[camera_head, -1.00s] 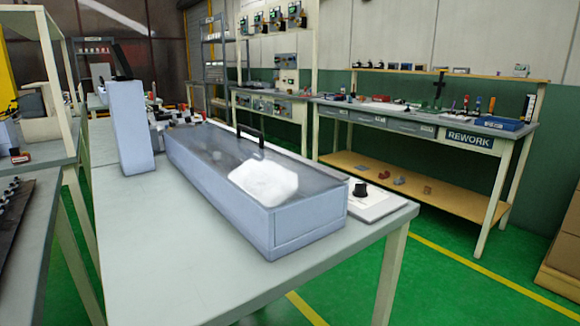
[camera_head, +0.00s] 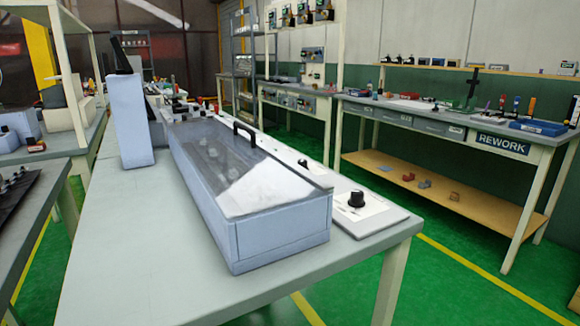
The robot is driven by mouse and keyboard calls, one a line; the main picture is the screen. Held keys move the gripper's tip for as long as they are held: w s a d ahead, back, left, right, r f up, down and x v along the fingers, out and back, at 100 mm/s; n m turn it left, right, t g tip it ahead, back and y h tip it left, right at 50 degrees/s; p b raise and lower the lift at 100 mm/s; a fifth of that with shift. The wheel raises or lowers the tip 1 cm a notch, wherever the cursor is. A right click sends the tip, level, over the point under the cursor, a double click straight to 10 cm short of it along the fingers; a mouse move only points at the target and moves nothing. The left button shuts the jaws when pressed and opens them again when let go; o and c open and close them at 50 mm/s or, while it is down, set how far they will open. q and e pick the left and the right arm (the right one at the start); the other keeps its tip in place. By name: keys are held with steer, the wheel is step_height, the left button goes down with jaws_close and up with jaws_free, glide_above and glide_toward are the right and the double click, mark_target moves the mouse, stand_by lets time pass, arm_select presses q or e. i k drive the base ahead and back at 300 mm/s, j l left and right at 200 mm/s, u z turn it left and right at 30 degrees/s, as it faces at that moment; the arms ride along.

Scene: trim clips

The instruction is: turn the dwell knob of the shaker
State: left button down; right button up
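The shaker (camera_head: 280,236) is a long pale blue box with a clear lid and a black handle (camera_head: 245,132), standing on the grey table. A black knob (camera_head: 356,199) sits upright on a white control panel (camera_head: 375,216) along the box's right side, at the near end. I cannot tell from here whether this is the dwell knob, as the markings are too small to read. Smaller dark parts show further back on the same panel. The lid's glare hides most of the inside. Neither of my grippers is in view.
A tall pale blue unit (camera_head: 130,120) stands on the table (camera_head: 150,240) behind the shaker to the left. The tabletop in front and left of the shaker is clear. A rework bench (camera_head: 455,130) stands at the right, with green floor (camera_head: 450,290) between.

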mark_target(303, 162)
steer(key=i+l, duration=0.15)
steer(key=l, duration=0.2)
steer(key=i+l+u, duration=0.1)
steer(key=l, duration=0.2)
steer(key=i+l, duration=0.2)
steer(key=l, duration=0.15)
steer(key=i+l, duration=0.15)
steer(key=l, duration=0.2)
steer(key=i+l+u, duration=0.1)
steer(key=l, duration=0.25)
steer(key=i+l, duration=0.2)
steer(key=l, duration=0.15)
